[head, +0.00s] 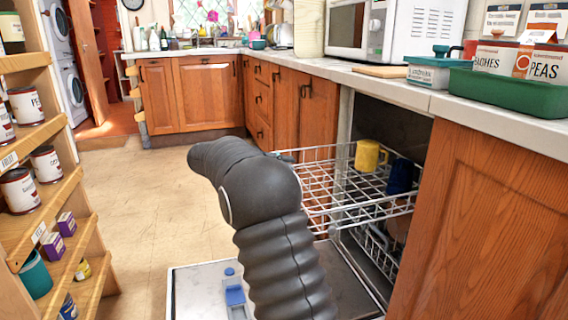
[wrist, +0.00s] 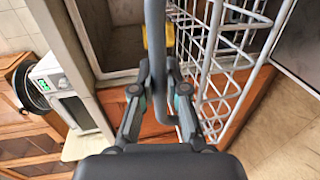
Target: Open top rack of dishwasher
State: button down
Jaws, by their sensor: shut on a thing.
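The dishwasher's door (head: 195,290) lies folded down. Its white wire top rack (head: 345,212) stands out of the dark cavity over the door, and it fills the right of the wrist view (wrist: 215,60). A yellow mug (head: 369,156) and a dark blue mug (head: 400,177) are in the rack. In the wrist view my gripper (wrist: 160,88) has its two fingers closed around a grey bar (wrist: 154,40) at the rack's edge. In the head view my dark arm hides most of the gripper and part of the rack.
A wooden cabinet (head: 490,220) stands right of the dishwasher, with more cabinets (head: 190,95) along the left and back. A pantry shelf (head: 60,220) with cans is at the left. The counter (head: 420,97) above holds tins and a microwave. Tan floor (head: 130,190) is clear between.

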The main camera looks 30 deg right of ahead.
jog(key=c, duration=1.2)
grip_release()
jog(key=shift+a, duration=0.15)
jog(key=v, duration=1.1)
jog(key=shift+a+r, duration=0.1)
jog(key=shift+a, duration=0.3)
